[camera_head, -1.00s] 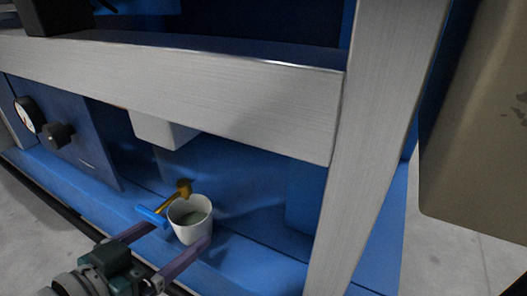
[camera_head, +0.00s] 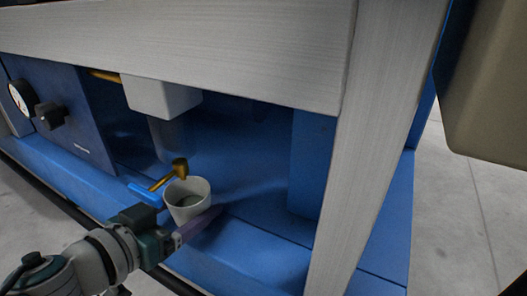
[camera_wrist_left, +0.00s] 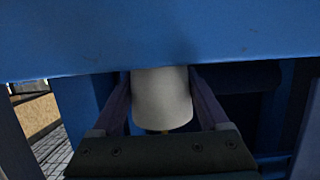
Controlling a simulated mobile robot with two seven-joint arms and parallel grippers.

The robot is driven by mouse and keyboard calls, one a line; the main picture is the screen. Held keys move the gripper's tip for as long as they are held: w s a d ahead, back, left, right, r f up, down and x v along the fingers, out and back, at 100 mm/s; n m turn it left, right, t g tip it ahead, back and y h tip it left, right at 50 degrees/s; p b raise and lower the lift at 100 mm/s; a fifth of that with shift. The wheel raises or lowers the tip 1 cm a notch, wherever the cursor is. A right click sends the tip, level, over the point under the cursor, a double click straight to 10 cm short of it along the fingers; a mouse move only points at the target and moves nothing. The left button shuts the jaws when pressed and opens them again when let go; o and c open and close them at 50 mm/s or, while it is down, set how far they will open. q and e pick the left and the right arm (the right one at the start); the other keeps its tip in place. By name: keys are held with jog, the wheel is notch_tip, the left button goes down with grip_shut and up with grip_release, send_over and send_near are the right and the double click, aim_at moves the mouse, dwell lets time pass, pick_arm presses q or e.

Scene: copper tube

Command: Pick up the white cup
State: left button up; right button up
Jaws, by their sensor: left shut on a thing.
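The white cup (camera_head: 187,199) stands upright on the blue ledge in the head view, beside a brass tap with a blue handle. My left gripper (camera_head: 190,218) reaches in from the lower left and is shut on the cup. In the left wrist view the cup (camera_wrist_left: 161,98) sits between the two purple fingers (camera_wrist_left: 160,100), one on each side. The cup's base and the far finger are partly hidden in the head view. My right gripper is not in view.
The brass tap (camera_head: 180,167) and its blue handle (camera_head: 146,194) are close to the cup's rim. A white block (camera_head: 160,95) hangs above. A grey frame beam (camera_head: 230,60) crosses over the recess, and a grey post (camera_head: 370,150) stands at right.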

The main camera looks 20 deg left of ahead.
pick_arm(q)
jog(key=c, duration=0.7)
jog(key=shift+r, duration=0.1)
